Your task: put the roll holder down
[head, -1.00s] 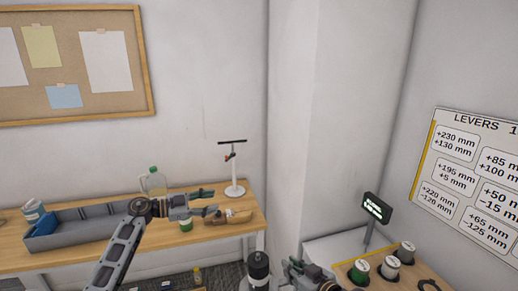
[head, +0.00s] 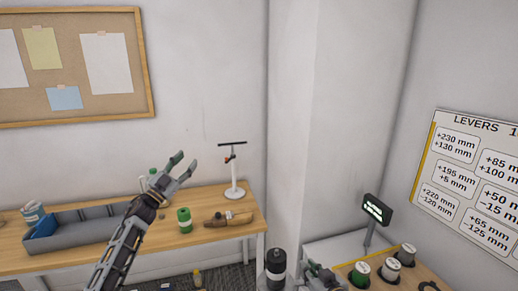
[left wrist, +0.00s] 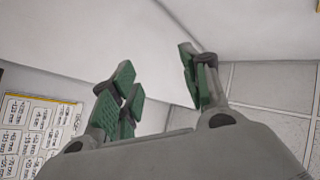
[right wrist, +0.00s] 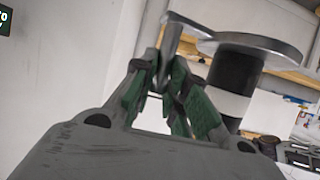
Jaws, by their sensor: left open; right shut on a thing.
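The roll holder (right wrist: 237,95) fills the upper right of the right wrist view: a grey metal disc and bar with a black-and-white cylinder below. My right gripper (right wrist: 163,82) is shut on its grey bar, beside the cylinder. In the head view its black-and-white cylinder (head: 276,266) stands at the bottom edge, left of my right gripper (head: 312,270); its lower end is cut off. My left gripper (head: 180,168) is open and empty, raised in front of the wall above the wooden table. Its spread fingers also show in the left wrist view (left wrist: 158,85).
The wooden table (head: 170,262) holds a grey tray (head: 90,233), a green jar (head: 184,220), a brown tool (head: 228,218) and a white T-topped stand (head: 235,180).

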